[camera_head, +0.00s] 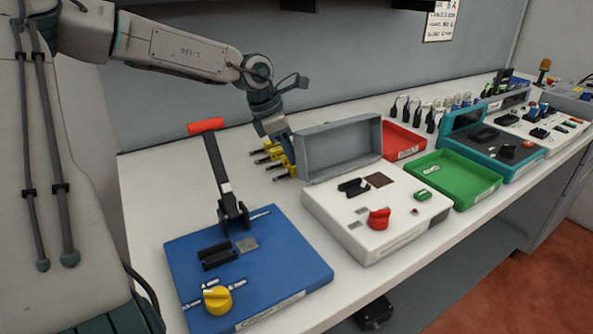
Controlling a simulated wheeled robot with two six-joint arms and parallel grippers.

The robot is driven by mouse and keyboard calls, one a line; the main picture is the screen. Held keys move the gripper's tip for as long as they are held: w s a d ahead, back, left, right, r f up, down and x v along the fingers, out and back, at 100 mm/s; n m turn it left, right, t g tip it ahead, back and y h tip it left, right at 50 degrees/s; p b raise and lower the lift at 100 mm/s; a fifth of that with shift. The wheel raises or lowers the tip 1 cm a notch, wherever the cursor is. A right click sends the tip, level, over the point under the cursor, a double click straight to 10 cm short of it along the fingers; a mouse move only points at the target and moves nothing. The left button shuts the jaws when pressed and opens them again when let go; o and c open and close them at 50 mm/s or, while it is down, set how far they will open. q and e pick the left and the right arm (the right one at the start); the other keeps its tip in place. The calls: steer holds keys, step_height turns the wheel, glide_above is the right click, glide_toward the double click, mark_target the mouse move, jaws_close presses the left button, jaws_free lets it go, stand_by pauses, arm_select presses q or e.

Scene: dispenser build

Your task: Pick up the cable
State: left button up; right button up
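My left gripper (283,143) reaches down from the upper left behind the open grey lid of the white unit. Its fingertips are small and partly hidden near several yellow-ended parts (268,155), so I cannot tell whether it is open or touching one. Several dark, looped, cable-like pieces (398,108) stand in a row along the back, right of the gripper and apart from it. I cannot tell which piece is the cable. My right gripper is not in view.
The white unit (330,215) with a red knob stands mid-table. A blue base (285,265) with an upright red-handled lever is at left. A red tray (408,151), a green tray (480,182) and a teal case (540,160) lie to the right.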

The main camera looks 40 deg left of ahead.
arm_select(q)
steer(key=x, duration=0.3)
steer(key=shift+f, duration=0.3)
jaws_close()
steer(key=shift+r, duration=0.15)
